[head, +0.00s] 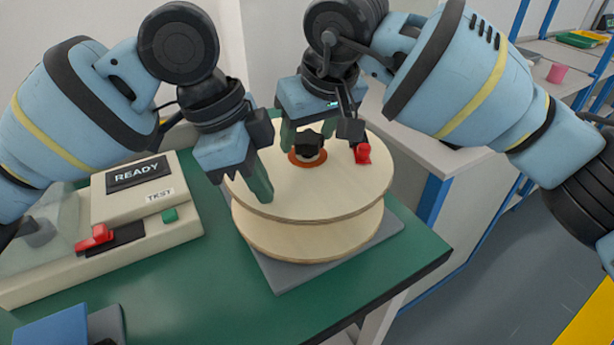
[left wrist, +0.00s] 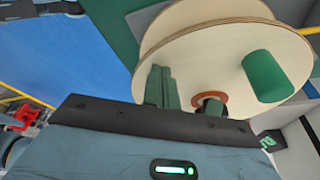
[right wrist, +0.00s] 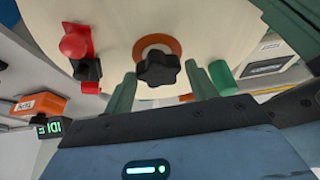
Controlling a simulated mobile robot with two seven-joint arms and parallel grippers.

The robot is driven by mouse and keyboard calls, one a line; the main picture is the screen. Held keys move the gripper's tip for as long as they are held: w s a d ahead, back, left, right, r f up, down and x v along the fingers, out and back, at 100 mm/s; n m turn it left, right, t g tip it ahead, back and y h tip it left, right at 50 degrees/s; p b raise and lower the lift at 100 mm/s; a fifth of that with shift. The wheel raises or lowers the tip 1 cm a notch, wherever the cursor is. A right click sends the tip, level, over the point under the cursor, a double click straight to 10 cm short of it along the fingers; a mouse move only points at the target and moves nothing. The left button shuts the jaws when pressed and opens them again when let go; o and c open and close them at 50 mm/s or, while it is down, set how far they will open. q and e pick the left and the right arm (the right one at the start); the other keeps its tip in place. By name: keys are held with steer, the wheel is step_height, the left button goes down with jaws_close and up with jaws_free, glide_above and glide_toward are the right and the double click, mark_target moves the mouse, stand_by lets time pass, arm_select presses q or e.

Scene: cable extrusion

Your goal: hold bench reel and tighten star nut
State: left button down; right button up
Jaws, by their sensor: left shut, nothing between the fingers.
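The bench reel (head: 330,190), two pale wooden discs, lies flat on a grey plate on the green bench. The black star nut (head: 309,141) sits at its centre over an orange-brown ring; it shows clearly in the right wrist view (right wrist: 157,67). My right gripper (right wrist: 160,90) is open, with a finger to either side of the nut in that view and visible gaps; contact cannot be told. My left gripper (head: 264,195) is shut and empty over the reel's left side. A green cylindrical handle (left wrist: 268,76) stands on the reel in the left wrist view.
A red knobbed piece (head: 363,153) is at the reel's right rim. A beige tester (head: 145,205) reading READY, with a red lever and green button, stands left. A blue object (head: 52,327) lies at the front left. Green bench (head: 190,290) is clear before the reel.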

steer(key=c, duration=0.5)
steer(key=m+h, duration=0.1)
steer(key=m, duration=0.3)
steer(key=shift+t, duration=0.3)
steer(key=m+h, duration=0.1)
steer(key=m, duration=0.2)
steer(key=shift+h, duration=0.4)
steer(key=o, duration=0.9)
steer(key=shift+m, duration=0.4)
steer(key=shift+f, duration=0.1)
steer(key=shift+n+y, duration=0.4)
steer(key=shift+n, duration=0.7)
steer(key=n+y, duration=0.2)
steer(key=n, duration=0.3)
steer(key=shift+s+d, duration=0.15)
